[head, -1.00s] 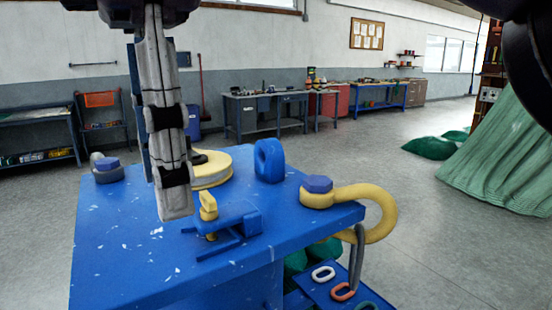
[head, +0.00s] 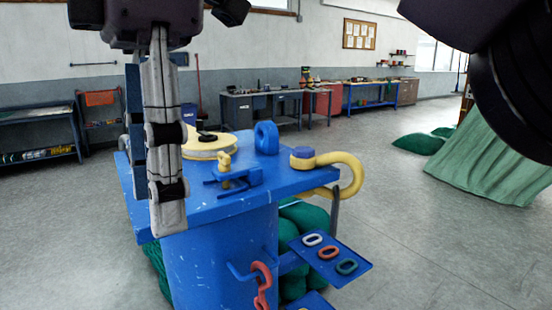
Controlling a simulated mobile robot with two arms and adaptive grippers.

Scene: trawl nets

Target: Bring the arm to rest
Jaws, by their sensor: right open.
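My right gripper (head: 158,195) hangs fingers-down at the upper left of the head view. It is seen nearly edge-on, its pale near finger partly covering the other. It is open, and I see nothing held between the fingers. It appears in front of the left part of the blue workstand top (head: 225,207), nearer to me than the stand. My left gripper is not in view.
The stand carries a yellow disc (head: 208,151), a blue ring block (head: 266,138), a small blue clamp (head: 240,181) and a yellow hook (head: 345,163). A side tray (head: 338,273) holds links; a red chain (head: 262,280) hangs below.

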